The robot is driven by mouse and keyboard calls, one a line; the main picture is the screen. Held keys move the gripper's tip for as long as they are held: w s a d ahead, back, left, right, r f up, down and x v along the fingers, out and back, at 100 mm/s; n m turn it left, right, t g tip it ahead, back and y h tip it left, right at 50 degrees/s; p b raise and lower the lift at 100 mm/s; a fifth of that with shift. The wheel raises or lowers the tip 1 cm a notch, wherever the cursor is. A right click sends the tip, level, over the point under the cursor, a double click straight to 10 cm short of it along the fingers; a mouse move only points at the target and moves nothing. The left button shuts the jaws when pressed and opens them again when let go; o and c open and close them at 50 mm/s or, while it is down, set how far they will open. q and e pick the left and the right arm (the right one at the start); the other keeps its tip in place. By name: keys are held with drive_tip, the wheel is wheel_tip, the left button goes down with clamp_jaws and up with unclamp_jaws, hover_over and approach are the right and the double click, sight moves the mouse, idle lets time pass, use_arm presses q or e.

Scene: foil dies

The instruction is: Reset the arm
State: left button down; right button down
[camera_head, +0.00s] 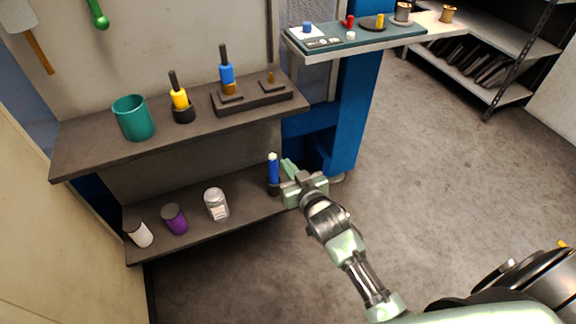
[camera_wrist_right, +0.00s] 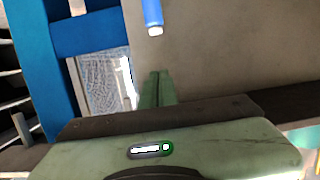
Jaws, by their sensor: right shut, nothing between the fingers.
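My right gripper (camera_head: 287,166) is at the right end of the lower shelf, shut and empty. Its shut fingers also show in the right wrist view (camera_wrist_right: 158,88). A blue tool with a pale tip (camera_head: 273,168) stands upright in a dark base on the lower shelf, just left of the fingers. Its blue part shows in the right wrist view (camera_wrist_right: 152,15), above and slightly left of the fingertips. I cannot tell whether the fingers touch it. My left gripper is in neither view.
The lower shelf (camera_head: 180,243) holds a white can (camera_head: 138,232), a purple can (camera_head: 174,219) and a clear jar (camera_head: 216,204). The upper shelf (camera_head: 85,148) holds a teal cup (camera_head: 133,118) and handled tools. A blue post (camera_head: 350,115) stands behind my gripper. Open floor lies right.

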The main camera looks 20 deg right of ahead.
idle(0.3)
